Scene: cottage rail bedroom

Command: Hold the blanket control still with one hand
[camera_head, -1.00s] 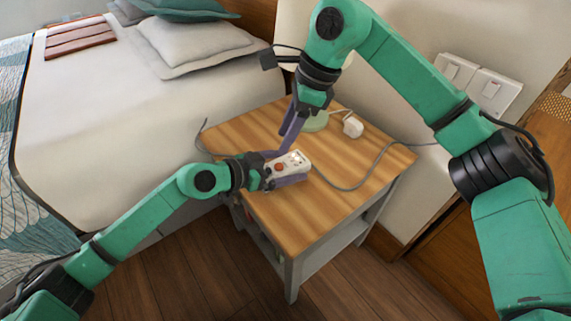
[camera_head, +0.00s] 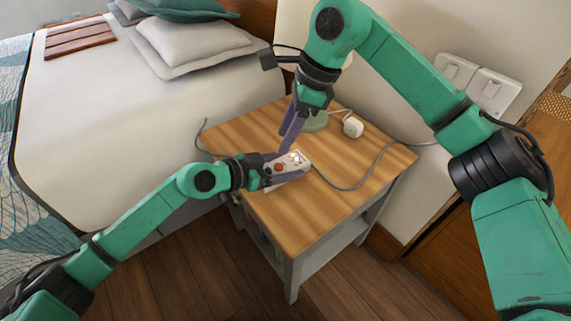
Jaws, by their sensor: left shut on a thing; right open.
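The blanket control (camera_head: 293,160) is a small white handset with an orange-red button, on or just above the bedside table's top (camera_head: 300,220). My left gripper (camera_head: 284,173) is shut on the blanket control, its purple-grey fingers along the control's sides. My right gripper (camera_head: 287,143) is open, pointing down just behind the control, with its fingertips close to the control's far edge. I cannot tell whether the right fingertips touch it.
A grey cord (camera_head: 350,187) curves over the table to the right of the control. A white plug-like piece (camera_head: 352,127) and a green round base (camera_head: 315,122) are at the back. The bed (camera_head: 110,120) lies left; wall switches (camera_head: 490,90) are right. The table's front is clear.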

